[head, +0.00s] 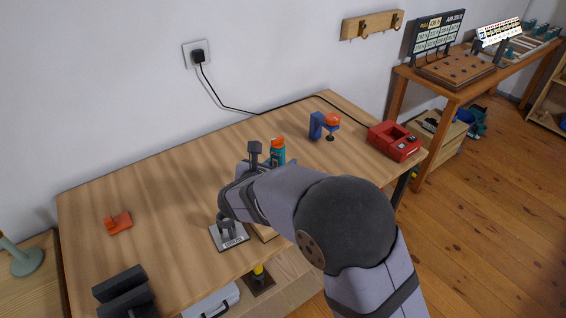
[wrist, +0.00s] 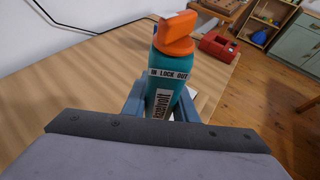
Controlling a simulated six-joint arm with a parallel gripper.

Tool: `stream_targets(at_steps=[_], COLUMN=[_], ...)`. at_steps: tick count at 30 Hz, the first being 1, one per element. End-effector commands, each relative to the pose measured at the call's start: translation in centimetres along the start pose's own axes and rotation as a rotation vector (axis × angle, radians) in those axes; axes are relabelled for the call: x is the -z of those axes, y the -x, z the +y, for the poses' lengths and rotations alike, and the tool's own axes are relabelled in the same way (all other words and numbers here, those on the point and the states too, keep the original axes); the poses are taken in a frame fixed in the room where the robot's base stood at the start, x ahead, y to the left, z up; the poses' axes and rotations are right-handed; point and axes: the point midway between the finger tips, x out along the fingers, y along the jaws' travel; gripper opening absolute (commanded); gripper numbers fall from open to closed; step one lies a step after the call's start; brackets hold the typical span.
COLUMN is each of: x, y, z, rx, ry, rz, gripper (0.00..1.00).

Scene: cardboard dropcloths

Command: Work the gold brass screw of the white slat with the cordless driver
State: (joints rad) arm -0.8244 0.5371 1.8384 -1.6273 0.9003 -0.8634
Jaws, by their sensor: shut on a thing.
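The cordless driver (wrist: 172,80) has a teal body with a lock label and an orange end, which points up and away from my wrist. My gripper (wrist: 160,106) is shut on its teal body, with one blue-grey finger on each side. In the head view the driver (head: 278,153) shows just beyond my wrist, above the wooden bench.
A grey labelled plate (head: 229,238) lies near the bench's front edge. A blue clamp with an orange top (head: 322,124) and a red charger-like box (head: 394,141) stand to the right. An orange piece (head: 117,223) and black blocks (head: 124,287) are left. The bench's middle left is clear.

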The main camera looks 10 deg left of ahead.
Motion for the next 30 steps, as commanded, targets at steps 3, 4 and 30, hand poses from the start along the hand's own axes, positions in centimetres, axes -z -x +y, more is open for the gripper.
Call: stream_targets(at_steps=[3,4,30], x=[-0.05,-0.05,0.48], y=[-0.02,-0.02,-0.23], z=[0.03,0.03,0.02], rx=[-0.001,-0.001,-0.001], ry=[-0.001,-0.001,-0.002], rz=[-0.003,-0.003,-0.003], gripper=[0.0,0.0,0.0])
